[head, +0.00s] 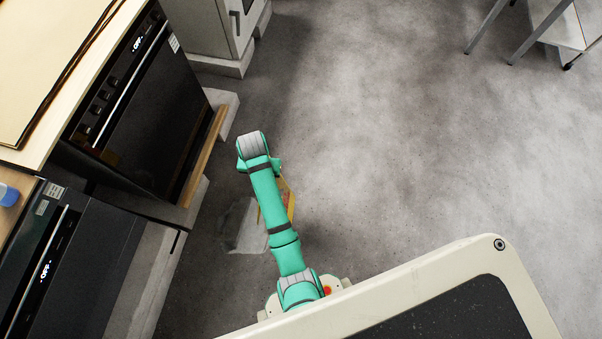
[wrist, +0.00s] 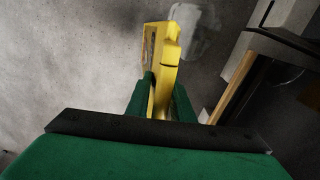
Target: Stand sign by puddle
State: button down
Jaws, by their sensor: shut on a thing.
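A yellow sign (wrist: 166,50) stands between the green fingers of my gripper (wrist: 160,92) in the wrist view, and the fingers are shut on it. In the head view a yellow edge of the sign (head: 290,197) shows beside my green arm, which hides the rest of it and my gripper's fingers. The puddle (head: 246,226) is a pale patch on the floor to the left of my arm. It also shows in the wrist view (wrist: 197,32), just beyond the sign. I cannot tell whether the sign touches the floor.
Two dark ovens (head: 150,110) with OFF displays line the left side, with a wooden strip (head: 204,155) at the base of the farther one. A grey cabinet (head: 215,30) stands behind. A metal-legged table (head: 560,25) is at the far right. The floor between is clear.

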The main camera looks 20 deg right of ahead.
jog(key=s+d+m, duration=0.3)
jog(key=s+m, duration=0.6)
jog(key=m, duration=0.1)
jog(key=s+d+m, duration=0.3)
jog(key=s+m, duration=0.6)
jog(key=s, duration=0.1)
jog(key=w+d+f, duration=0.2)
jog(key=w+f, duration=0.4)
jog(key=w+d+f, duration=0.3)
jog(key=w+f, duration=0.3)
jog(key=f, duration=0.1)
jog(key=shift+w+d, duration=0.35)
jog(key=shift+w, duration=0.05)
jog(key=c, duration=1.5)
grip_release()
jog(key=shift+f, duration=0.15)
jog(key=shift+c, duration=0.2)
